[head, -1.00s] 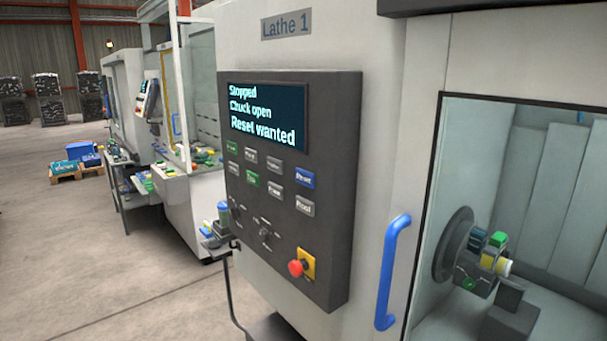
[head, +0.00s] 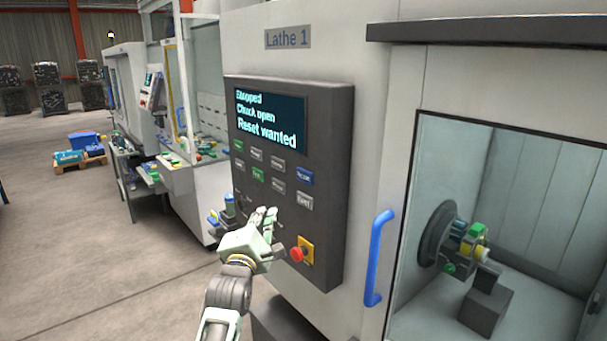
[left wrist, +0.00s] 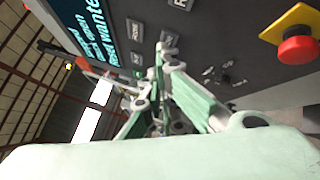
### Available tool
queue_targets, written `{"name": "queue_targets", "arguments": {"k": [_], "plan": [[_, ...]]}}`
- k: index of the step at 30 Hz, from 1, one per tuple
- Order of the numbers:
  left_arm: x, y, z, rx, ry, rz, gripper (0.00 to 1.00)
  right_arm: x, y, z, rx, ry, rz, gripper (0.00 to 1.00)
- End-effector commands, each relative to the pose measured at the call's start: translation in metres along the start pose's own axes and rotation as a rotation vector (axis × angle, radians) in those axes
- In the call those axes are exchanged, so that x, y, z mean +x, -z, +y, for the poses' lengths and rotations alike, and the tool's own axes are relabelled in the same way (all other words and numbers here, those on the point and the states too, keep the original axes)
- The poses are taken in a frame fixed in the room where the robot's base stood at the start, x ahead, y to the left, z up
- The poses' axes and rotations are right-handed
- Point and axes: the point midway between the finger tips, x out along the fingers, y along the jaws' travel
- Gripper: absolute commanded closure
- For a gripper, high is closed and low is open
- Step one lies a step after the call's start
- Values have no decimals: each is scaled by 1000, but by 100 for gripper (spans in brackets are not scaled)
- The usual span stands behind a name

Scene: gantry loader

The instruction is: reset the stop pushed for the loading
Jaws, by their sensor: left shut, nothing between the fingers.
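The red stop button (head: 297,254) sits on its yellow plate (head: 307,250) low on the right of the dark control panel (head: 325,200). It also shows at the upper right of the left wrist view (left wrist: 299,46). The screen (head: 271,122) reads "Stopped", "Chuck open", "Reset wanted". The blue reset button (head: 304,176) is at the right of the button rows. My left gripper (head: 268,213) is shut and empty, in front of the panel's lower left, left of the stop button and apart from it. It hides part of the lower switches. My right gripper is out of view.
A blue door handle (head: 379,258) stands right of the panel. Behind the lathe window the chuck (head: 436,233) holds parts. Another machine (head: 200,90) and benches with parts stand at the left.

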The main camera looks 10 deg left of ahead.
Motion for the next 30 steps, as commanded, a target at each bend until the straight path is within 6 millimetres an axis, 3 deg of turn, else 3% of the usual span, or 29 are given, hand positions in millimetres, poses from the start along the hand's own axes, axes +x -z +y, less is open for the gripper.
{"name": "queue_targets", "arguments": {"k": [1,3,9,22,30], "plan": [[2,-6,19,-31,-25,-6,100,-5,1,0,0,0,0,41],[3,-12,37,-69,-51,-13,100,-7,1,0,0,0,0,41],[4,-18,61,-124,-86,-24,100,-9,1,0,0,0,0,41],[5,-20,61,-129,-89,-25,100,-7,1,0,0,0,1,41],[24,-36,48,-129,-89,-28,100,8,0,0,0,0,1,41]]}}
